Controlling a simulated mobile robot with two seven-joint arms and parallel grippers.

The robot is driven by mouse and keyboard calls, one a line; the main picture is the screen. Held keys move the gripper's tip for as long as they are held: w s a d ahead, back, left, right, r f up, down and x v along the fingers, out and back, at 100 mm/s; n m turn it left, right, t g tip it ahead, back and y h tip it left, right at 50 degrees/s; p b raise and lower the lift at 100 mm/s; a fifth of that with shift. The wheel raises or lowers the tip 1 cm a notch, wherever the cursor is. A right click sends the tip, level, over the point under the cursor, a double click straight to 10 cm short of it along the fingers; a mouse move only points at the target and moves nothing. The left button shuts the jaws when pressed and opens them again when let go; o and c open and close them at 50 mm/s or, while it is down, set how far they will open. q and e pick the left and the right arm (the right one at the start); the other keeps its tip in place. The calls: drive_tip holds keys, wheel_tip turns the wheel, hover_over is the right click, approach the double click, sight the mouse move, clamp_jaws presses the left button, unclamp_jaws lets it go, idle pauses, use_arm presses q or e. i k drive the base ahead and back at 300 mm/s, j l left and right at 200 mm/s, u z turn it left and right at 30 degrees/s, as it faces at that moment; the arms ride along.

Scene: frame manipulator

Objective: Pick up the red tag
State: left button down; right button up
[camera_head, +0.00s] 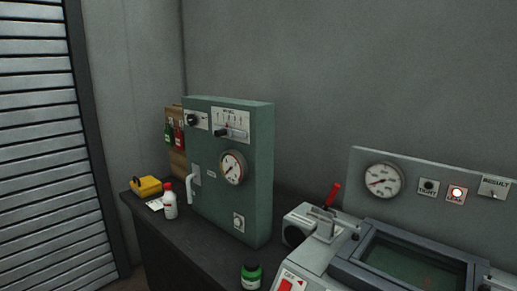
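A red tag (179,138) appears to hang on the front of a wooden board (178,164) at the back left of the dark bench. A green tag (168,134) hangs beside it on the left. The red tag is small here, and its exact mounting is hard to make out. It is close to the left side of a green cabinet. Neither of my grippers is in view.
The green cabinet (256,160) stands on the dark bench (165,238). A white bottle (170,205) with a red cap and a yellow object (146,187) are in front of the board. A green jar (251,278) and a grey machine (318,262) with a red-handled lever (333,194) are at right.

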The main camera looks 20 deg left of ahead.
sight(179, 137)
drive_tip(key=u, duration=1.15)
drive_tip(key=i+j+u, duration=0.5)
drive_tip(key=i+u, duration=0.25)
drive_tip(key=i, duration=0.2)
drive_tip(key=i+u, duration=0.35)
drive_tip(key=i, duration=0.15)
drive_tip(key=i+j+z, duration=0.1)
drive_tip(key=i+z, duration=0.3)
drive_tip(key=i+j+z, duration=0.35)
drive_tip(key=i, duration=0.25)
